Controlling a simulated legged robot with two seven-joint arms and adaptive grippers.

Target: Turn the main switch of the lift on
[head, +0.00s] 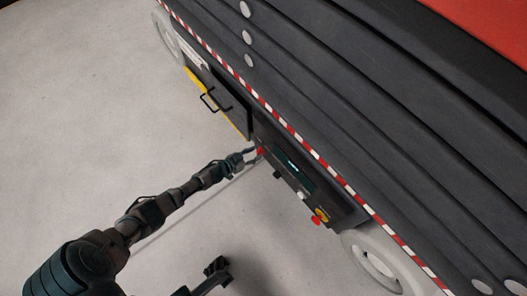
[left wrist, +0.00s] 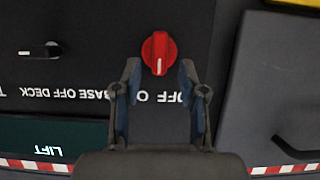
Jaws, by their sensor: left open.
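The lift's main switch is a red rotary knob (left wrist: 159,50) on a dark panel in the left wrist view, with a pale pointer line on its lower half. Upside-down lettering below it reads "OFF" and part of another word. In the head view the switch (head: 262,151) is a small red spot on the lift's side. My left gripper (left wrist: 160,72) is open, its fingertips on either side of the knob's lower end, not closed on it. In the head view my left gripper (head: 249,155) is at the panel. A dark shape at the bottom may be my right gripper (head: 217,268); its jaws are unclear.
The panel also carries a black base/deck selector (left wrist: 48,50), a lit "LIFT" display (left wrist: 48,150) and a yellow-ringed red button (head: 320,215). A dark box with a handle (head: 212,100) is beside the panel. A wheel (head: 380,262) is to the right. The grey floor (head: 90,90) is open.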

